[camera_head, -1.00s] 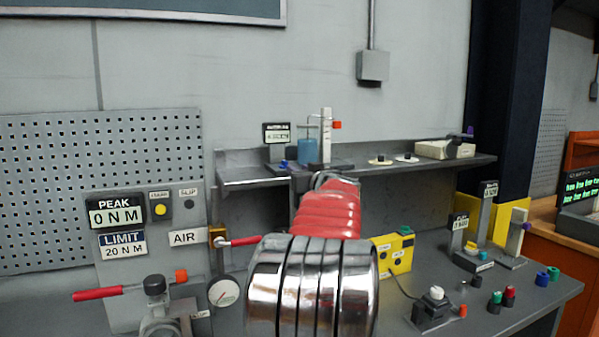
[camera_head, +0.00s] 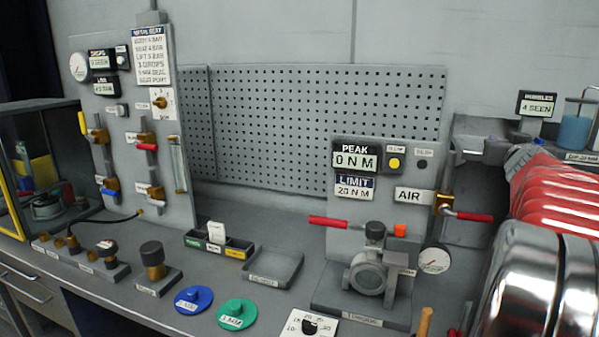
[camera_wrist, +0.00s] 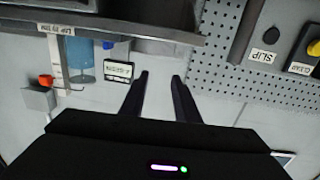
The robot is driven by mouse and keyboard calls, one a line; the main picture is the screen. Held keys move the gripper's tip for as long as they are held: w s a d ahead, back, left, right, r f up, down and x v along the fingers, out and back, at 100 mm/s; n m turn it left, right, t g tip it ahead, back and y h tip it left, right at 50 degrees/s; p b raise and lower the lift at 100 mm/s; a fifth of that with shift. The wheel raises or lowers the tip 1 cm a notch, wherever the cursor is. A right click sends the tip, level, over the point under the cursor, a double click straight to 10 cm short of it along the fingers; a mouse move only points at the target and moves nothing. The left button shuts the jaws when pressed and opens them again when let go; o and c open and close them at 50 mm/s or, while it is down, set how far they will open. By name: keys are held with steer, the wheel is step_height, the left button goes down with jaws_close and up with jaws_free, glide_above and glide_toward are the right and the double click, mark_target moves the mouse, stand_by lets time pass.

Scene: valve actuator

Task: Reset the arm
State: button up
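My arm, red and chrome, fills the right edge of the head view; its gripper end is not visible there. In the wrist view my gripper (camera_wrist: 158,85) shows two dark fingers, spread apart with nothing between them. The picture there is upside down, with the pegboard (camera_wrist: 225,75) to the right and the bubbles display (camera_wrist: 118,69) and blue container (camera_wrist: 82,60) to the left. The fingers touch none of these.
In the head view the torque rig (camera_head: 367,270) has a red-handled valve below the PEAK display (camera_head: 354,160). An empty tray (camera_head: 272,268), a blue disc (camera_head: 193,299) and a green disc (camera_head: 237,313) lie on the bench. A valve panel (camera_head: 125,120) stands at left.

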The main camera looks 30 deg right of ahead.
steer(key=w+a+f+n+g+y, duration=0.15)
steer(key=a+f, duration=0.25)
steer(key=a, duration=0.6)
steer(key=w+a+f+y, duration=0.2)
steer(key=a+f, duration=0.1)
steer(key=a, duration=0.7)
steer(key=w+a+f+n+g+y, duration=0.15)
steer(key=a+f, duration=0.25)
steer(key=a, duration=0.7)
steer(key=s+a+f+n+g+y, duration=0.1)
steer(key=s+a+f, duration=0.4)
steer(key=a, duration=0.5)
steer(key=s+a+f+n+g+y, duration=0.1)
steer(key=s+a+f+n+y, duration=0.2)
steer(key=a+f, duration=0.4)
steer(key=s+a+f+n+g+y, duration=0.1)
steer(key=s+a+f+y, duration=0.3)
steer(key=a, duration=0.9)
steer(key=s+f+n, duration=0.1)
steer(key=s+f, duration=0.1)
steer(key=s, duration=0.1)
steer(key=shift+n, duration=0.3)
steer(key=shift+s, duration=0.1)
